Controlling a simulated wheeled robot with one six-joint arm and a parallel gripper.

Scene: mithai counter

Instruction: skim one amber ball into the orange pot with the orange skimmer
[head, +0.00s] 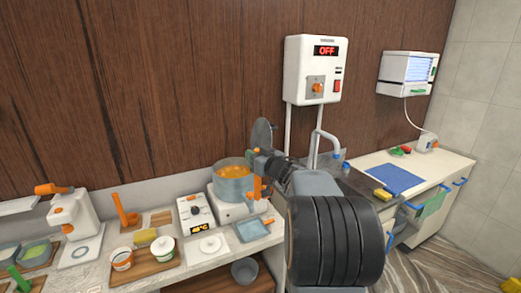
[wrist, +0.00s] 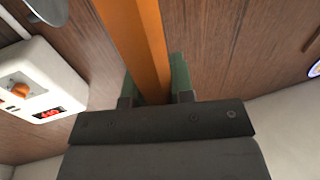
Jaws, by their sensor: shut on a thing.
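My gripper (head: 262,167) is shut on the orange skimmer's handle (head: 257,188). In the wrist view the handle (wrist: 135,35) runs between the green-tipped fingers of my gripper (wrist: 154,82). The skimmer's grey disc (head: 262,134) is raised in the air, above and to the right of the grey cooking pot (head: 231,187). That pot sits on a white burner and holds orange-amber contents (head: 232,171); single balls are too small to tell apart. The orange pot, a white tub with an orange band (head: 122,261), stands on a wooden board at the left.
A green-banded white tub (head: 165,250) stands beside the orange one. A heater control (head: 197,214), white lid (head: 210,246) and blue tray (head: 251,230) crowd the counter before the burner. The wall box (head: 315,72) reads OFF. A blue mat (head: 396,180) lies at right.

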